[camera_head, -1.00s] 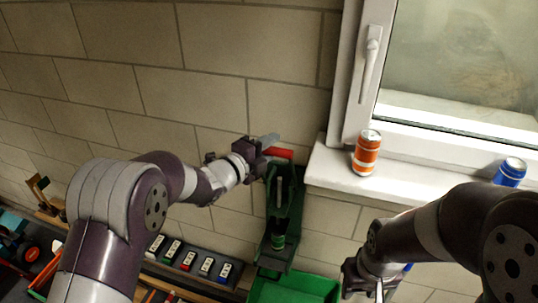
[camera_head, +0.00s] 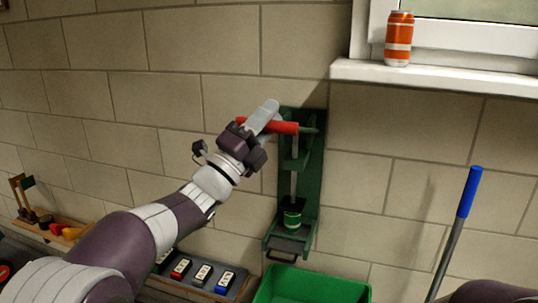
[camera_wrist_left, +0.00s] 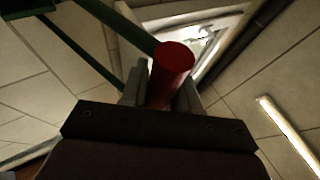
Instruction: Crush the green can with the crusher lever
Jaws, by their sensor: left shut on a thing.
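The can crusher (camera_head: 315,178) is a tall green frame fixed to the block wall. Its lever has a red handle (camera_head: 287,127) near the top of the frame. The green can (camera_head: 292,219) stands upright low in the crusher, under the grey rod; its top is partly covered. My left gripper (camera_head: 262,118) is shut on the red handle, reaching in from the left. In the left wrist view the red handle (camera_wrist_left: 174,62) sits between the two grey fingers. My right gripper is out of view; only a piece of my right arm shows at bottom right.
A green bin (camera_head: 312,287) stands below the crusher. An orange can (camera_head: 398,38) stands on the white window sill (camera_head: 440,76). A blue-gripped pole (camera_head: 468,192) leans at the right. Several labelled blocks (camera_head: 202,274) lie on a shelf at the lower left.

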